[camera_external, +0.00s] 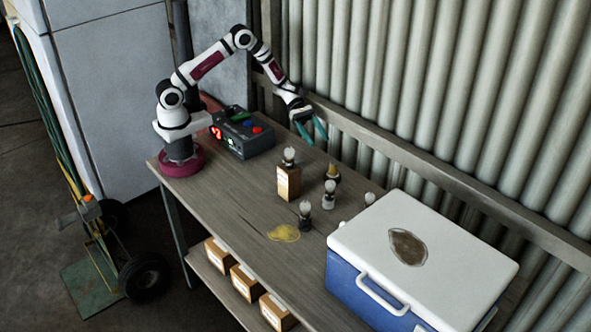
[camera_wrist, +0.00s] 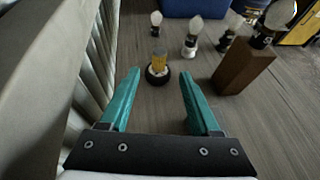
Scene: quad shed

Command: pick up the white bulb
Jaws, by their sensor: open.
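Several pale bulbs stand upright in sockets on the table; I cannot tell which the task means. One bulb (camera_external: 289,153) is on a wooden block (camera_external: 288,182); it also shows in the wrist view (camera_wrist: 279,14). Another bulb (camera_external: 330,186) (camera_wrist: 195,25) has a pale-and-dark socket. One (camera_external: 305,208) (camera_wrist: 238,20) sits in a black socket at the front. One (camera_external: 369,198) (camera_wrist: 156,18) is near the cooler, partly hidden in the external view. My gripper (camera_external: 312,130) (camera_wrist: 160,74) is open and empty, above the table's back edge, apart from every bulb.
A yellow-topped piece in a dark round base (camera_external: 333,174) (camera_wrist: 157,70) shows between my fingers in the wrist view. A blue cooler with white lid (camera_external: 460,250) fills the right end. A grey control box (camera_external: 243,137) is near my base. A corrugated wall closes the back.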

